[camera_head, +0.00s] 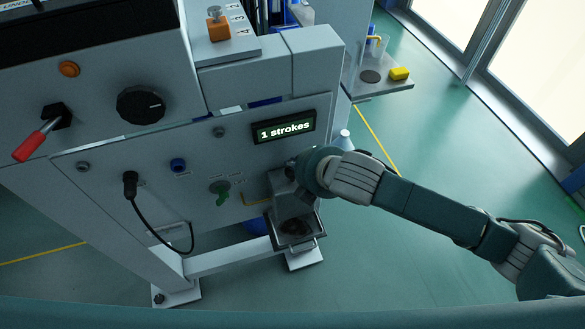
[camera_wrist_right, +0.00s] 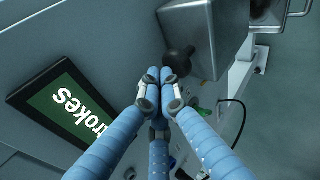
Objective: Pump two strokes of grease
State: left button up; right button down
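The grease pump (camera_head: 290,203) is a grey box on the front panel, partly hidden by my right arm in the head view. In the right wrist view its metal housing (camera_wrist_right: 207,28) is at the top, with a dark ball knob (camera_wrist_right: 181,61) below it. My right gripper (camera_wrist_right: 166,78) has its blue fingertips together just by the knob. Whether they touch it I cannot tell. The display (camera_head: 284,127) reads "1 strokes"; part of it shows in the right wrist view (camera_wrist_right: 65,108). My left gripper is not in view.
A drip tray (camera_head: 320,232) sits below the pump. The panel also bears a green valve handle (camera_head: 221,190), a blue button (camera_head: 178,165), a black plug with a cable (camera_head: 130,184), a black dial (camera_head: 140,105) and a red-handled lever (camera_head: 32,144). Open floor lies to the right.

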jog(key=shift+s+f, duration=0.1)
jog(key=shift+f, duration=1.15)
dwell(0.7)
dwell(0.3)
jog(key=shift+r+p, duration=1.75)
jog(key=shift+p, duration=0.2)
jog(key=shift+r, duration=0.1)
notch_tip(320, 180, up, 5)
jog(key=p, duration=0.5)
jog(key=shift+p, duration=0.35)
